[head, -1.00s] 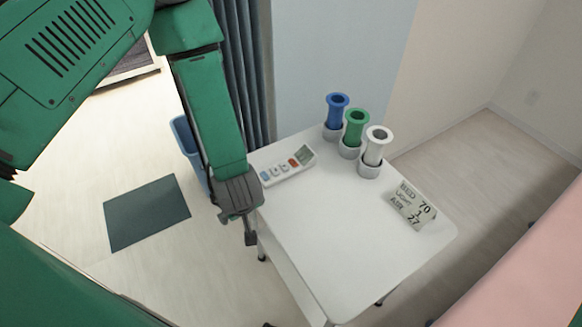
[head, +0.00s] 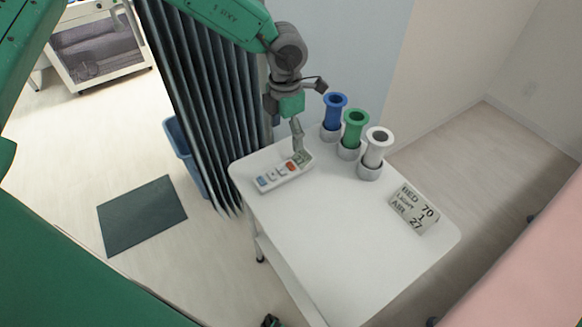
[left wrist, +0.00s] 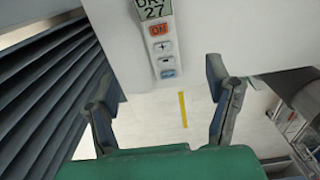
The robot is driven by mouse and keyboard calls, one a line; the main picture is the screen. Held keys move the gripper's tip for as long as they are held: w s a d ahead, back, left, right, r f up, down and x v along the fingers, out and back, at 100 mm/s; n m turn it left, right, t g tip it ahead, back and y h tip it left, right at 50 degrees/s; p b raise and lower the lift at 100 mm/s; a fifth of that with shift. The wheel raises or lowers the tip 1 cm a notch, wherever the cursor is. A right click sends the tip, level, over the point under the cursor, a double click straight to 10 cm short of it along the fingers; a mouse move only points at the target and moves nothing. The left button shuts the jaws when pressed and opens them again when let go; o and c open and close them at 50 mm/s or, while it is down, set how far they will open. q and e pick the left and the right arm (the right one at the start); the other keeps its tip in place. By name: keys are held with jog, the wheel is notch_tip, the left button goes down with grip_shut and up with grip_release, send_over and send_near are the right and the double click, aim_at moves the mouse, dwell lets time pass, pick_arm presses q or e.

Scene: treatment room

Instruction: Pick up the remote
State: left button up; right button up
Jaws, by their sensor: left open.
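The remote (head: 270,180) is white with a grey screen, a red button and blue buttons. It lies flat near the far left edge of the white table (head: 335,235). My left gripper (head: 298,152) is over the screen end of the remote; whether it touches cannot be told. In the left wrist view the remote (left wrist: 163,47) shows its screen reading 27, a red ON button and several other buttons. It lies ahead of the open left gripper (left wrist: 160,80), between the lines of the two fingers, with nothing held. My right gripper is not in view.
Blue, green and white cylinders (head: 355,127) stand in grey holders just right of my left gripper. A small sign (head: 414,209) stands on the table's right side. A dark curtain (head: 205,100) and a blue bin (head: 186,152) are left. The table's front is clear.

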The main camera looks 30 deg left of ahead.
aim_at(283, 169)
pick_arm(q)
jog(key=f, duration=0.5)
jog(key=a+f, duration=0.1)
jog(key=f, duration=0.2)
jog(key=shift+s+f+b, duration=0.1)
jog(key=shift+b, duration=0.25)
jog(key=f, duration=0.5)
jog(key=shift+s+d, duration=0.3)
jog(key=shift+s, duration=0.05)
jog(key=shift+a, duration=0.15)
jog(key=c, duration=1.4)
